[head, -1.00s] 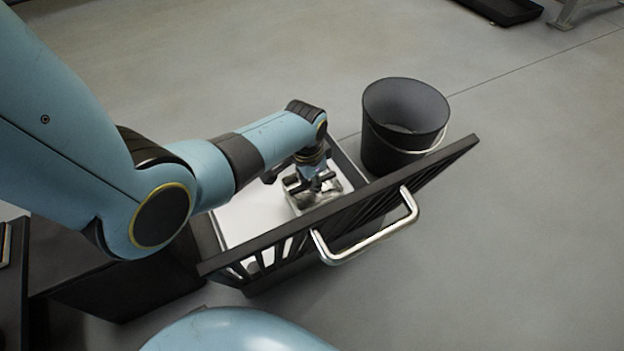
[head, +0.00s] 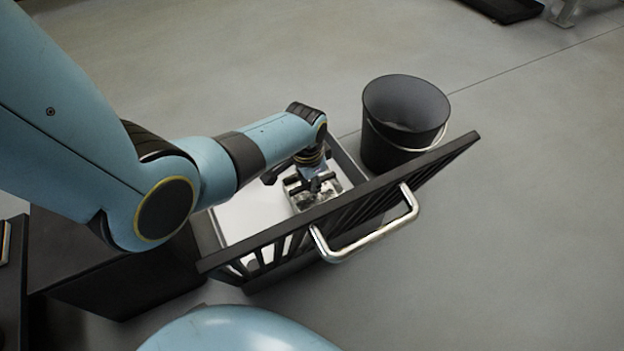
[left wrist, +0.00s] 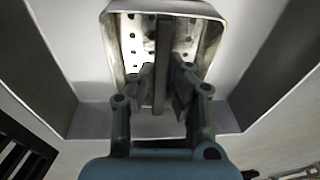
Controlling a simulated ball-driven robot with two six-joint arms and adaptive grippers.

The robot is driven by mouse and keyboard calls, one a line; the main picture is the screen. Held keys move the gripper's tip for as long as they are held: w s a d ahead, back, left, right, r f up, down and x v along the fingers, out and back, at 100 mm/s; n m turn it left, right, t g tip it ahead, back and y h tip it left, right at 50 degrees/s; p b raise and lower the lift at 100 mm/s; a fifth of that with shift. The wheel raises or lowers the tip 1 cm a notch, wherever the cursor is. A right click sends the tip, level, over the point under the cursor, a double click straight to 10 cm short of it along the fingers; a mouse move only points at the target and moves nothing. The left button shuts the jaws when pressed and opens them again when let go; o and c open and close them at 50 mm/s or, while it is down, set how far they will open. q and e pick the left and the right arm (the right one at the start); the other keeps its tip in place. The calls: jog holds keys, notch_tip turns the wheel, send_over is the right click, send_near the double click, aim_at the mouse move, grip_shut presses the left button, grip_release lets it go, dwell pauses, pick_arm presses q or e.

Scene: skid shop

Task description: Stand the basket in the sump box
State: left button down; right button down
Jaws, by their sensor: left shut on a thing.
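The basket (head: 297,195) is a small metal tray with punched holes and a bar across its middle. It shows from above in the left wrist view (left wrist: 132,45). My left gripper (head: 313,186) points down inside the sump box and is shut on the basket's bar (left wrist: 162,65). The sump box (head: 348,163) is dark outside, with a pale floor and sloping light walls in the wrist view. The basket is level within its walls, toward the far right end. I cannot tell whether its underside touches the floor. My right gripper is out of view.
A black slatted grate (head: 350,208) with a chrome handle (head: 368,243) stands tilted along the box's near side, partly hiding the interior. A black bucket (head: 405,120) stands just beyond the box's right end. Grey floor is clear to the right.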

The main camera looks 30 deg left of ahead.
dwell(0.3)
pick_arm(q)
jog(key=c, duration=0.8)
grip_release()
